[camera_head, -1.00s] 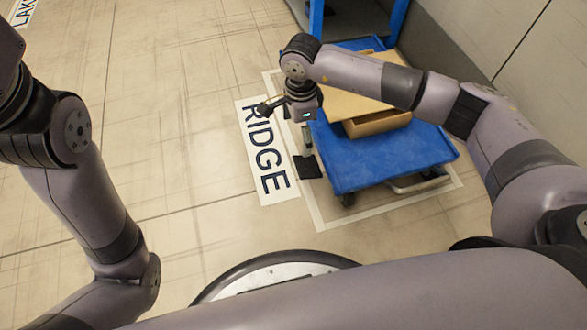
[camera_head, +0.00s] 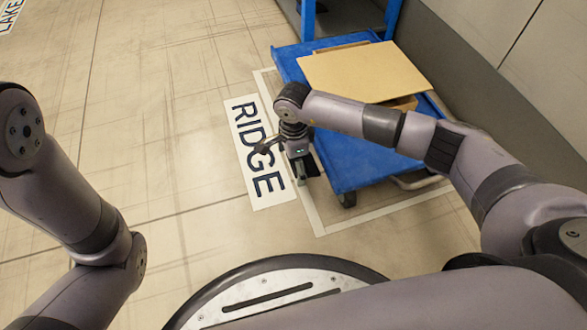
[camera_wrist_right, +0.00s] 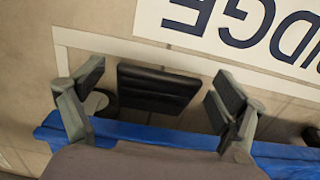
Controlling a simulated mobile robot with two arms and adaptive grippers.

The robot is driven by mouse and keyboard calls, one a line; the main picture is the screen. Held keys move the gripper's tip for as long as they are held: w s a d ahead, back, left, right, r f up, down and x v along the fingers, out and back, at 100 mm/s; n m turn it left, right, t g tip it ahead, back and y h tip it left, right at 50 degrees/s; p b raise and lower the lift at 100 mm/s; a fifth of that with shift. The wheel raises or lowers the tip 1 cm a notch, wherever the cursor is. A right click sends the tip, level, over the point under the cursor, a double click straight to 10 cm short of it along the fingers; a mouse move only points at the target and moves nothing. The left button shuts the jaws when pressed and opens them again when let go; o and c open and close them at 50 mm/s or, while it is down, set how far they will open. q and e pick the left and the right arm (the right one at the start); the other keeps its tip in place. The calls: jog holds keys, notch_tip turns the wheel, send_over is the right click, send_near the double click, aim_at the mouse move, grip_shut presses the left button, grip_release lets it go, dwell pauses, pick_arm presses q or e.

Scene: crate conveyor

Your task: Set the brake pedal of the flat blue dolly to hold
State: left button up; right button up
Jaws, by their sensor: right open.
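The flat blue dolly (camera_head: 365,158) stands on the floor to the right of centre in the head view. Its blue deck edge (camera_wrist_right: 285,160) crosses the bottom of the right wrist view. A black ribbed brake pedal (camera_wrist_right: 158,88) sticks out from the dolly's side; in the head view my right gripper mostly covers it. My right gripper (camera_head: 300,175) is beside that side of the dolly, above the pedal. In the right wrist view its two fingers (camera_wrist_right: 160,95) are apart, one on each side of the pedal, with nothing between them gripped. My left gripper is out of view.
A cardboard box (camera_head: 360,72) lies on the deck. A white floor sign reading RIDGE (camera_head: 258,150) lies left of the dolly, inside bare floor. A blue frame (camera_head: 308,20) stands behind, and a grey wall (camera_head: 480,80) runs along the right.

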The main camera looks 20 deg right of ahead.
jog(key=shift+f, duration=0.3)
jog(key=shift+c, duration=0.2)
